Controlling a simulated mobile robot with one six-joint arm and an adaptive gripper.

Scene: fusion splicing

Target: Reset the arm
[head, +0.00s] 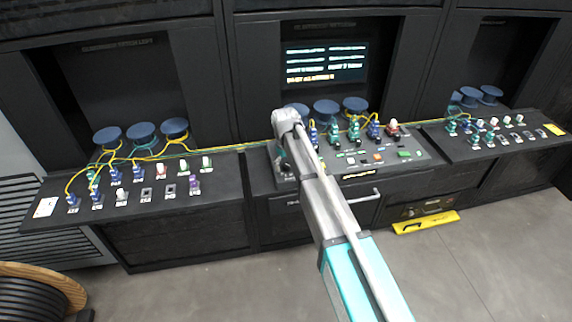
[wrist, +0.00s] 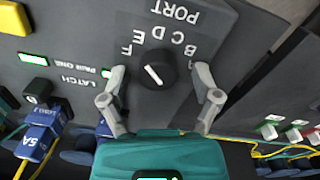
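My gripper (wrist: 160,72) is open in the wrist view, with one finger on each side of a black rotary knob (wrist: 160,82). Both fingertips stand apart from the knob, with visible gaps. The knob sits on a grey panel marked PORT, with letters A to F around it, shown upside down. Its white pointer line slants to the upper left, on the E and F side. In the head view my arm (head: 335,215) reaches from the bottom to the left part of the centre console (head: 400,170); the fingers are mostly hidden there.
The left shelf (head: 225,185) and right shelf (head: 505,150) hold several small connectors, with blue spools behind. Yellow and green fibres run from the left shelf to the centre. A lit screen (head: 326,62) stands behind the console. A yellow tray (head: 426,222) lies low in front.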

